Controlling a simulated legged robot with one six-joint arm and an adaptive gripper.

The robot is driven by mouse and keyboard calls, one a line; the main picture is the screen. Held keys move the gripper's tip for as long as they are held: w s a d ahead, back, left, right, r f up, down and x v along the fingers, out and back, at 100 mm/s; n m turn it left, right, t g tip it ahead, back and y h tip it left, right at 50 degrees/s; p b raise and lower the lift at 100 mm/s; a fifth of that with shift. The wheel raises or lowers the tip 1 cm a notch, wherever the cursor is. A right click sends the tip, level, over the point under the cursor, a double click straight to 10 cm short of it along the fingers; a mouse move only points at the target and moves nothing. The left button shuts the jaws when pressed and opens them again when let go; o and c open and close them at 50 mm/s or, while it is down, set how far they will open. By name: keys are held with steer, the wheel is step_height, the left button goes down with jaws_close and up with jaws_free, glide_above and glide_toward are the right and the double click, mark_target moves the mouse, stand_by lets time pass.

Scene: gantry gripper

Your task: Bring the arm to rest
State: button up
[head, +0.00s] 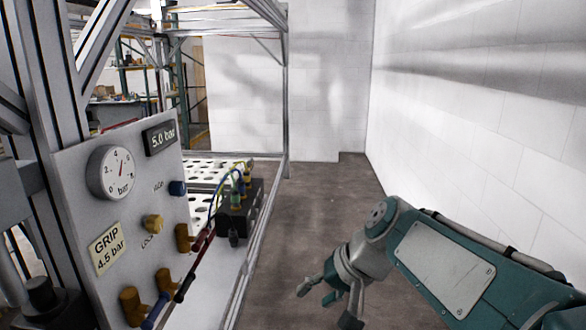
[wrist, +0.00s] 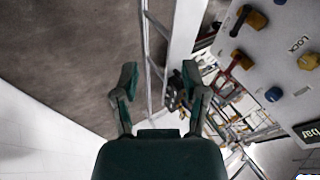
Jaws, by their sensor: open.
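My arm (head: 445,262) is teal and reaches in from the lower right of the head view, bent at a joint. My gripper (head: 328,300) hangs low over the grey floor, to the right of the gantry frame, with its fingers apart. In the wrist view my gripper (wrist: 160,78) shows two dark green fingers spread wide with nothing between them. Behind the gap lie the floor and a metal frame rail. My gripper touches nothing that I can see.
A pneumatic panel (head: 120,190) with a gauge (head: 115,172), knobs and fittings stands at left. A black valve block (head: 238,210) with coloured hoses sits on the frame. A white block wall (head: 470,110) runs along the right. The floor (head: 325,195) between is clear.

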steer(key=s+d+f+t+h, duration=0.1)
steer(key=s+d+f+h, duration=0.1)
steer(key=s+d, duration=0.3)
steer(key=s+d+f+t+h, duration=0.1)
steer(key=s+d+f+h, duration=0.2)
steer(key=s+d, duration=0.3)
steer(key=shift+s+d+f+n+t+h, duration=0.15)
steer(key=shift+s+f+n+t+h, duration=0.25)
steer(key=shift+s, duration=1.75)
